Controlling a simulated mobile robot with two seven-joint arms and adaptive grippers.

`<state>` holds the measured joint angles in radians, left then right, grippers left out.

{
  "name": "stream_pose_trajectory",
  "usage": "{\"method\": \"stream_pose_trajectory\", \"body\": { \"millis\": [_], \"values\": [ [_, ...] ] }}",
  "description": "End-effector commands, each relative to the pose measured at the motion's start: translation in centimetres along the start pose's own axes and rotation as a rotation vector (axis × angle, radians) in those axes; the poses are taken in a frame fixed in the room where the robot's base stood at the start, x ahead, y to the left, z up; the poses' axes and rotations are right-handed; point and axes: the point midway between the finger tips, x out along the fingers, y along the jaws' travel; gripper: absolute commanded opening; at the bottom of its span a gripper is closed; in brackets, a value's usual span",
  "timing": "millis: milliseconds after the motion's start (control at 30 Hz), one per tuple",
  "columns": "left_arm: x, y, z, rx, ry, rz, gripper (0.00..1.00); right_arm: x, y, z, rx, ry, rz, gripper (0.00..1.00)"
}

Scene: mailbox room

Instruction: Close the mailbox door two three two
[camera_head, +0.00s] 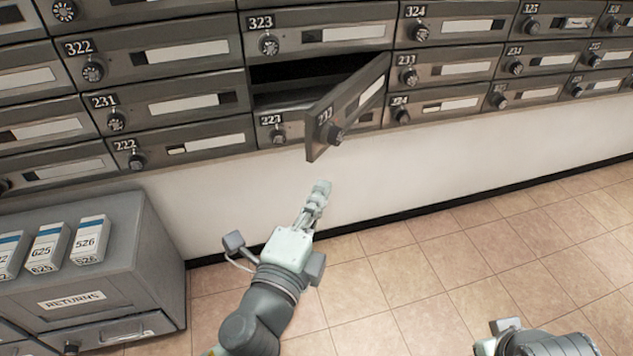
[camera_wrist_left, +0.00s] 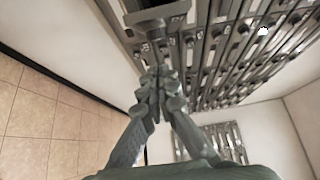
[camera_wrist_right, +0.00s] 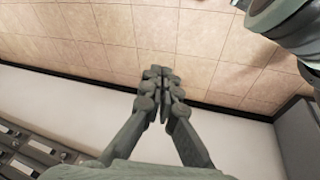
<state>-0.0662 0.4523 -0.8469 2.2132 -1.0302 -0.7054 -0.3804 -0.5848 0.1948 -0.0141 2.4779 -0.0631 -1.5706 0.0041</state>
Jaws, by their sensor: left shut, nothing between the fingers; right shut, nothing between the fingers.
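The open mailbox door (camera_head: 352,102) swings out from the wall of boxes, hinged at its right edge; its number plate looks like 232 but is small and slanted. Its dark compartment (camera_head: 290,77) shows behind it, below box 323. My left gripper (camera_head: 320,188) is shut and empty, just below the door and apart from it in the head view. In the left wrist view the shut left fingers (camera_wrist_left: 158,72) point toward an open door panel (camera_wrist_left: 158,12) at the top. My right gripper (camera_wrist_right: 157,72) is shut and empty over the floor; the head view shows only part of that arm at the lower right.
Closed mailbox doors surround the opening, among them 323 (camera_head: 318,33) and 231 (camera_head: 170,105). A grey returns cabinet (camera_head: 160,250) with several small boxes stands at the lower left. The tiled floor (camera_head: 430,270) is clear in front of the white lower wall.

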Motion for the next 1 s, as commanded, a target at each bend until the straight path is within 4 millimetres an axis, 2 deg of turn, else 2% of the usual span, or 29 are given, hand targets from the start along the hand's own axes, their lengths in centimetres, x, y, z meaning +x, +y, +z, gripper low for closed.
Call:
{"method": "stream_pose_trajectory", "body": {
  "millis": [33,400,500,633,1000],
  "values": [
    [1.1,-0.3,0.1,0.001,-0.001,-0.003,0.0,-0.1,0.3,0.5,0.002,-0.023,0.006,0.0],
    [8.7,-0.1,0.4,0.001,-0.003,0.0,0.0,1.5,-0.1,0.2,-0.001,-0.023,-0.005,0.0],
    [8.7,0.1,2.2,0.002,-0.003,0.003,0.0,1.9,-0.1,0.2,-0.001,-0.024,-0.006,0.0],
    [9.1,0.1,3.4,0.0,-0.003,0.003,0.0,2.1,-0.2,0.2,-0.002,-0.026,-0.007,0.0],
    [9.2,0.1,4.0,-0.002,-0.002,0.003,0.0,2.2,-0.2,0.2,-0.002,-0.025,-0.008,0.0]
  ]
}}
